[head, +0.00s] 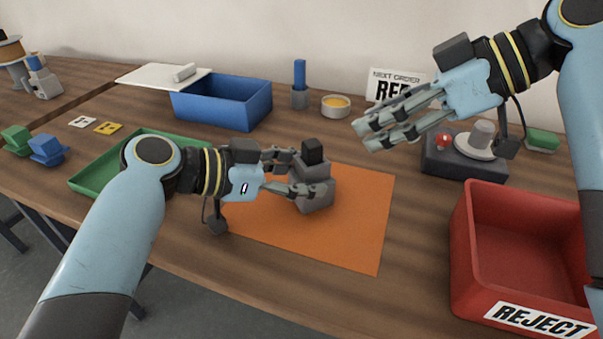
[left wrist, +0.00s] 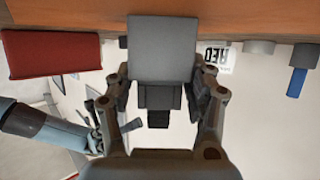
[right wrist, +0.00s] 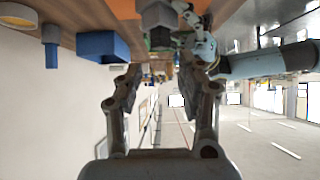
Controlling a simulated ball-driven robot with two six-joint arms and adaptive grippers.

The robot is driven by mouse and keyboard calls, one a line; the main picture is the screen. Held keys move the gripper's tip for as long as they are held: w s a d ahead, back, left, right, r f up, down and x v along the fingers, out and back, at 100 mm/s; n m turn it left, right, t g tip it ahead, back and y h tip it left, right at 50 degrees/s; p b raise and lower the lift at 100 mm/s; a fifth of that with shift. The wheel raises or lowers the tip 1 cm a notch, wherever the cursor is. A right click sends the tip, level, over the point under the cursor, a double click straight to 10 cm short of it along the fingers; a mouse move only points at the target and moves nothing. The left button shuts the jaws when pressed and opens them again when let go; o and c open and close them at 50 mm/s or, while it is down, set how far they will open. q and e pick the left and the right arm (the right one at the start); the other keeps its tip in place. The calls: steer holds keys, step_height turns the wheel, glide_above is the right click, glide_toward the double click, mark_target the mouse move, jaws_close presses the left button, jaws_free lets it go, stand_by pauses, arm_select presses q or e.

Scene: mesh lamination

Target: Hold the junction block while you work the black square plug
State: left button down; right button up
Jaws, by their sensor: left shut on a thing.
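The grey junction block (head: 316,197) stands on the orange mat (head: 355,228); it also shows in the left wrist view (left wrist: 163,48) and the right wrist view (right wrist: 157,17). The black square plug (head: 313,151) is at the top of the block, upright. How deep it sits cannot be told. My left gripper (head: 312,173) is shut on the block from the left, one finger on either side; the fingers hide part of it. My right gripper (head: 367,134) is in the air above and to the right of the block, its fingers apart with nothing between them.
A green tray (head: 85,184) lies left of the mat and a blue bin (head: 225,110) behind it. A grey device with a red button (head: 443,141) stands at the back right. A red reject bin (head: 468,280) stands at the right. The mat's right side is clear.

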mark_target(321, 143)
stand_by(0.4)
steer(key=o, duration=0.4)
steer(key=w+d+f+n+g+y, duration=0.1)
steer(key=w+d+n+g+y, duration=0.3)
steer(key=x, duration=1.2)
steer(key=shift+s+d+f, duration=0.15)
steer(key=shift+s, duration=0.05)
